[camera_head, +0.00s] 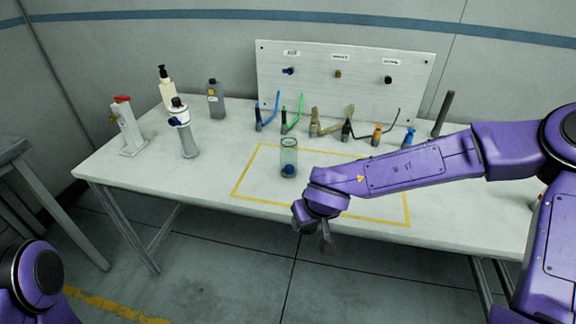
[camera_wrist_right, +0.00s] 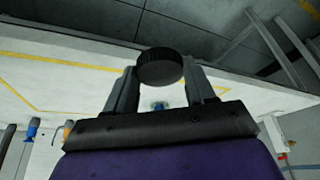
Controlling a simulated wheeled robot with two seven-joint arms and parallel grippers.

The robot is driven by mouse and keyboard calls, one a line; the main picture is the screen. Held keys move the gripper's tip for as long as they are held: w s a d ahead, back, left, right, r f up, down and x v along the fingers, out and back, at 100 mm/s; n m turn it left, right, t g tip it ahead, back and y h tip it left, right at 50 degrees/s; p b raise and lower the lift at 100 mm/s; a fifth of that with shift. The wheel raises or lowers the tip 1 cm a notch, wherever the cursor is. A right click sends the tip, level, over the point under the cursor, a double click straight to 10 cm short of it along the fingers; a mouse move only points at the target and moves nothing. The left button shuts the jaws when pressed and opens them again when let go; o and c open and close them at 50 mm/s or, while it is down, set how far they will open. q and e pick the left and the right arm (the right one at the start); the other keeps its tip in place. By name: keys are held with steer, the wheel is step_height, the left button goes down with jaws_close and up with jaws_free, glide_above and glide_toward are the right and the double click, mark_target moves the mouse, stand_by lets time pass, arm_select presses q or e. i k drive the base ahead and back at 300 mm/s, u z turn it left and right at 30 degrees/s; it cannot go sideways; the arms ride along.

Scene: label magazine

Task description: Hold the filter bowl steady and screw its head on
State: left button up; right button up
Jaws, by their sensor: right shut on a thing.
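The filter bowl (camera_head: 289,150), a clear greenish cylinder with a blue part low in it, stands upright inside the yellow outline on the table. Its top has no head on it. My right gripper (camera_head: 326,238) is low and to the right of the bowl, by the table's front edge and apart from it. In the right wrist view my right gripper (camera_wrist_right: 160,88) is shut on a dark round ribbed piece (camera_wrist_right: 160,66), which looks like the filter head. A small blue spot shows below it, unclear what. My left gripper is out of view; only part of that arm shows at lower left.
Bottles (camera_head: 217,100) and a stand with a red top (camera_head: 128,130) are at the table's left. Several coloured tools (camera_head: 318,122) line the back before an upright panel (camera_head: 340,90).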

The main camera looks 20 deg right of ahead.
mark_target(289, 146)
steer(key=z, duration=1.05)
steer(key=i, duration=0.6)
steer(key=u, duration=0.5)
